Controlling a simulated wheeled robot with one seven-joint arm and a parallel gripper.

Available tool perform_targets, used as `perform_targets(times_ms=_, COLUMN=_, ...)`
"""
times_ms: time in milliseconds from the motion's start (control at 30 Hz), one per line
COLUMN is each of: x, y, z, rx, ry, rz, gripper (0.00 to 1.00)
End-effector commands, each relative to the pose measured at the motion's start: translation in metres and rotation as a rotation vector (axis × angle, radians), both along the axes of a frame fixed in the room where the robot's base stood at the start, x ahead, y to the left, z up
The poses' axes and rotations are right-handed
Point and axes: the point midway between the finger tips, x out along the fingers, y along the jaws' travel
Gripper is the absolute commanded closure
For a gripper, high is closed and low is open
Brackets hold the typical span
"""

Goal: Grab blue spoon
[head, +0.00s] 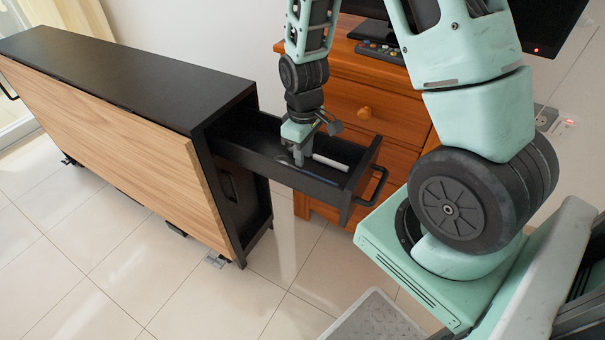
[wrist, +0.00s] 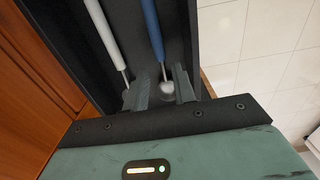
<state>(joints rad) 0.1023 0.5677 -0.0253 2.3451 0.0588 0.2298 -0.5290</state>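The blue spoon shows in the wrist view as a blue handle (wrist: 152,28) with a pale metal bowl, lying in the open black drawer (wrist: 188,30). My gripper (wrist: 162,82) is open, its two fingers apart with the spoon's bowl end between them; a gap shows beside the bowl. In the head view my gripper (head: 298,158) points down into the drawer (head: 345,195).
A white-handled utensil (wrist: 103,35) lies in the drawer left of the blue spoon, its tip by the left finger. The black and wood cabinet (head: 120,130) holds the drawer. An orange wooden dresser (head: 380,110) stands close behind it.

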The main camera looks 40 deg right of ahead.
Motion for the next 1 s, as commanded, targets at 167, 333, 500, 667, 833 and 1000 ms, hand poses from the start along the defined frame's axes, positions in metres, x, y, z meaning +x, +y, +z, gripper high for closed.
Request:
perform_targets(times_ms=167, x=0.0, y=0.001, z=-0.025, rx=0.001, ry=0.003, rz=0.0, gripper=0.74)
perform_targets(times_ms=333, x=0.001, y=0.002, z=-0.046, rx=0.001, ry=0.001, rz=0.0, gripper=0.74)
perform_targets(times_ms=500, x=0.002, y=0.002, z=-0.051, rx=0.0, ry=-0.001, rz=0.0, gripper=0.74)
perform_targets(times_ms=667, x=0.002, y=0.002, z=-0.051, rx=0.0, ry=-0.001, rz=0.0, gripper=0.76)
perform_targets(times_ms=833, x=0.001, y=0.001, z=-0.051, rx=0.0, ry=-0.001, rz=0.0, gripper=1.0)
perform_targets(times_ms=1000, x=0.001, y=0.001, z=-0.051, rx=0.0, ry=-0.001, rz=0.0, gripper=1.0)
